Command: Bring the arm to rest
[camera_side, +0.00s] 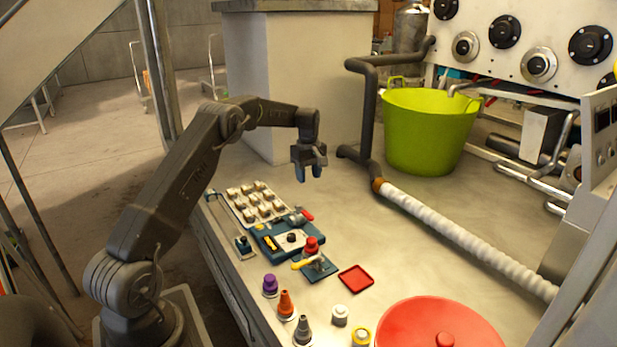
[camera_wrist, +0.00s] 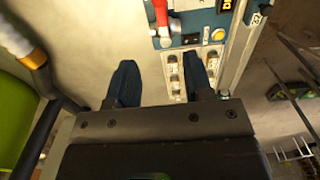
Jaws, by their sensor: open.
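My gripper (camera_side: 310,171) hangs from the raised arm in the side view, fingers pointing down, above the table behind the work pieces. In the wrist view its two dark blue fingers (camera_wrist: 160,85) stand apart with nothing between them, so it is open and empty. In front of the tray is a blue device (camera_side: 268,243) with a red-handled lever (camera_side: 303,216). The red handle also shows in the wrist view (camera_wrist: 161,14).
A green tub (camera_side: 430,130) stands at back right beside a dark pipe (camera_side: 368,110) and a white ribbed hose (camera_side: 465,240). A red square tray (camera_side: 356,279), several small bottles and a large red round lid (camera_side: 430,325) lie nearer the front.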

